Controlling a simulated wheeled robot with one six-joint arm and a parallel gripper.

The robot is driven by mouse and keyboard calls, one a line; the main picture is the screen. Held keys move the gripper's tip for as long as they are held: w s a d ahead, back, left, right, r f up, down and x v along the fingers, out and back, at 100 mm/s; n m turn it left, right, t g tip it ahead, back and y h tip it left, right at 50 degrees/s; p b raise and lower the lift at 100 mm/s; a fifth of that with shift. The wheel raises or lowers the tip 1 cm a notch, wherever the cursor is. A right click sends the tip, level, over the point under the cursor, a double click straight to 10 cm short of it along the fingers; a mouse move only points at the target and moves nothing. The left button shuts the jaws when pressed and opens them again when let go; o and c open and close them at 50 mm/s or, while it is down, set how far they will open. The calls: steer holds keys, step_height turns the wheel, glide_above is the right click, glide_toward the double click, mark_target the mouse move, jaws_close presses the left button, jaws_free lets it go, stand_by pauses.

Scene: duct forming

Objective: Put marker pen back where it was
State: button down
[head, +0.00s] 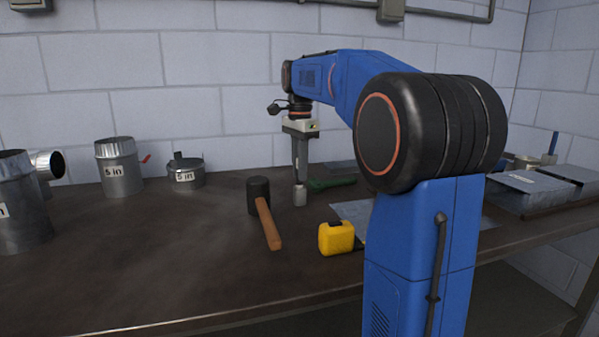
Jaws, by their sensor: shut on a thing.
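My gripper (300,180) points straight down over the middle of the bench, behind the hammer. Its fingers are shut on a small light-grey cylinder (299,196) that shows at their tips, low over or touching the bench top. I cannot tell from this view whether this cylinder is the marker pen. A thin blue upright thing (553,142) stands at the far right of the bench. It is too small to identify.
A hammer (267,220) and a yellow tape measure (336,238) lie in front of my gripper. A green-handled tool (330,183) lies close on its right. Metal duct pieces (118,167) stand at left. Grey boxes (530,190) sit at right. The front left bench is clear.

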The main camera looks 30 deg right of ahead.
steer(key=shift+f, duration=0.4)
steer(key=shift+f, duration=0.1)
steer(key=c, duration=1.7)
jaws_free()
step_height(320, 180, up, 12)
steer(key=shift+f, duration=0.15)
steer(key=shift+r, duration=0.3)
steer(key=shift+s, duration=0.15)
